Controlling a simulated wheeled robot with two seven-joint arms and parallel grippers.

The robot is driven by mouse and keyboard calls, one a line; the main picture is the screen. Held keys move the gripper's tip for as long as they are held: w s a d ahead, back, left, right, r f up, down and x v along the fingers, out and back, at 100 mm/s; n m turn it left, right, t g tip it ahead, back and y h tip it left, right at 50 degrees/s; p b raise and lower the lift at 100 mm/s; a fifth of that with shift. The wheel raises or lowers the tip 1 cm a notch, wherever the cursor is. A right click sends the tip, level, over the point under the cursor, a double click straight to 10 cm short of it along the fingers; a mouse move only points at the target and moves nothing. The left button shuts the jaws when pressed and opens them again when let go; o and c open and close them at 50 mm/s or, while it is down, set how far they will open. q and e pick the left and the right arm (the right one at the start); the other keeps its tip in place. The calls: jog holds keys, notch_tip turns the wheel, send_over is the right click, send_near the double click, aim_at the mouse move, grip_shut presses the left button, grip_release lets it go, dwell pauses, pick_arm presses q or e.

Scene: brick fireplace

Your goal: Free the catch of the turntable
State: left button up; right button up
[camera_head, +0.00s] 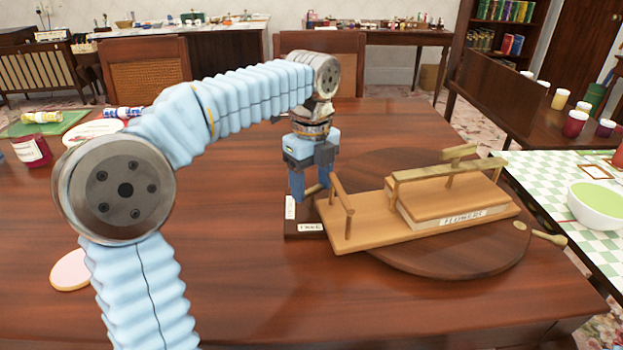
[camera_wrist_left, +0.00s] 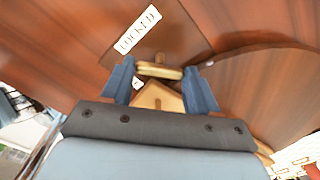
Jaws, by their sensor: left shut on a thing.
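The turntable (camera_head: 400,262) is a round dark wooden disc on the table, bearing a light wooden board (camera_head: 365,225) with rails and a raised part labelled "FLOWERS". At its left edge is a dark catch base (camera_head: 297,232) with white labels. One label (camera_wrist_left: 138,29) reads "LOCKED" in the left wrist view; the front one (camera_head: 311,227) is hard to read. My left gripper (camera_head: 311,182) points down over the base. In the left wrist view its blue fingers are shut on a light wooden piece (camera_wrist_left: 158,72), seemingly the catch lever. The lever's lower part is hidden. My right gripper is out of view.
A wooden knob (camera_head: 550,238) sticks out at the turntable's right. A red jar (camera_head: 32,150) and a pink disc (camera_head: 71,270) are at left. The front middle of the table is clear.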

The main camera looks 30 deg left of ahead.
aim_at(312, 189)
pick_arm(q)
jog(key=n, duration=0.6)
dwell(0.6)
jog(key=o, duration=1.1)
jog(key=shift+c, duration=0.2)
notch_tip(312, 189, up, 14)
jog(key=shift+f, duration=0.15)
